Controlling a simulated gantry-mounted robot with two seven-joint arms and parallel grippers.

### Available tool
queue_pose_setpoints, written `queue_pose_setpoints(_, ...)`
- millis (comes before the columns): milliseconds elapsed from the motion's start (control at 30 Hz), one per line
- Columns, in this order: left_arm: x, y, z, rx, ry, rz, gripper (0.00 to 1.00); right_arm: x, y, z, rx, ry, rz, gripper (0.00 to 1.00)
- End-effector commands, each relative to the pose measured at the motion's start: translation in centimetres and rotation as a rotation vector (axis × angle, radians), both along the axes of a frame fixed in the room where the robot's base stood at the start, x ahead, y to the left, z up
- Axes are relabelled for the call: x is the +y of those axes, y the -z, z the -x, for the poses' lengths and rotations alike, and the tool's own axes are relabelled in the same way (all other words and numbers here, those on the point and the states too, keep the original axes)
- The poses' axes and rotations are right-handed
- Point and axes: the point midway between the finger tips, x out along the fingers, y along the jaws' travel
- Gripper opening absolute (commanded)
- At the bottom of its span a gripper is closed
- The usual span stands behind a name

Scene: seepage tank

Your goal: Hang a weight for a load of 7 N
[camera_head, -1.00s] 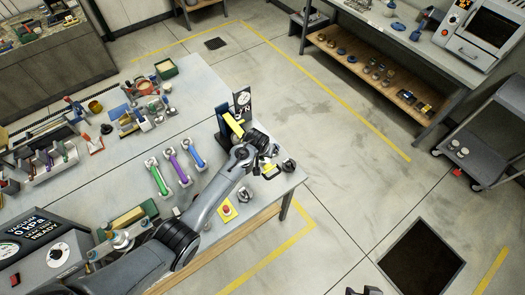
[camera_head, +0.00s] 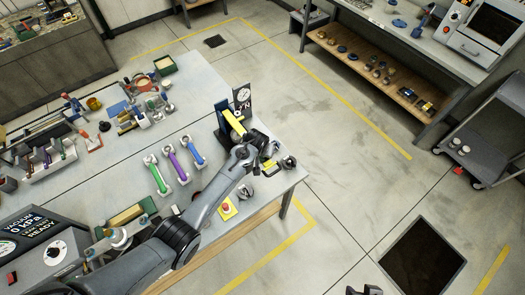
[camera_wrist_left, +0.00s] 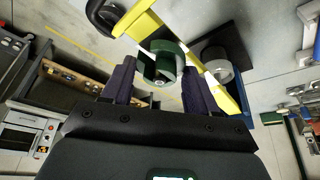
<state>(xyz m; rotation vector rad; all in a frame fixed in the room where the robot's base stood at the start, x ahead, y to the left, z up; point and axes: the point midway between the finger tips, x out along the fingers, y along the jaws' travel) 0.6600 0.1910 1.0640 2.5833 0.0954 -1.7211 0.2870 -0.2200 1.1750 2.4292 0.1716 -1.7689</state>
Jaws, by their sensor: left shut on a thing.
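My left gripper (camera_wrist_left: 160,90) is shut on a green weight (camera_wrist_left: 166,62), a round piece held between its two dark fingers. In the head view the left gripper (camera_head: 264,152) is at the load stand near the table's right corner, and the weight is hidden by the arm. The stand has a yellow beam (camera_head: 234,121) and a dial panel marked N (camera_head: 243,98). In the wrist view the yellow beam (camera_wrist_left: 226,98) passes close beside the weight; I cannot tell whether they touch. A dark gripper part, apparently my right gripper (camera_head: 365,290), shows at the bottom edge.
Grey weights stand on the table in front of the stand (camera_head: 245,191) and at its corner (camera_head: 289,162). Green (camera_head: 158,180), purple (camera_head: 178,167) and blue (camera_head: 194,152) handled pieces lie left of the arm. A red button on a yellow plate (camera_head: 227,208) sits near the front edge.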

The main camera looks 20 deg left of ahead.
Motion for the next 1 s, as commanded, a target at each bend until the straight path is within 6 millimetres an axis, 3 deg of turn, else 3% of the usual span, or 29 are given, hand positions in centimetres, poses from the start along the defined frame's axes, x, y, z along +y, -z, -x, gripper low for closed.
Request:
queue_pose_setpoints(633, 0.0, 1.6, -0.1, -0.002, 0.0, 0.001, 0.19, 0.2, 1.1, 0.0, 0.0, 0.006, -0.008, 0.43)
queue_pose_setpoints(667, 0.0, 1.5, -0.1, -0.002, 0.0, 0.001, 0.63, 0.2, 1.0, 0.0, 0.0, 0.005, -0.009, 0.43)
queue_pose_setpoints(833, 0.0, 1.5, -0.1, -0.002, 0.0, 0.001, 0.88, 0.2, 1.0, 0.0, 0.001, 0.007, -0.011, 0.43)
queue_pose_setpoints(1000, 0.0, 1.5, 0.0, -0.001, 0.0, 0.0, 0.88, 0.2, 1.0, 0.0, 0.0, 0.006, -0.009, 0.43)
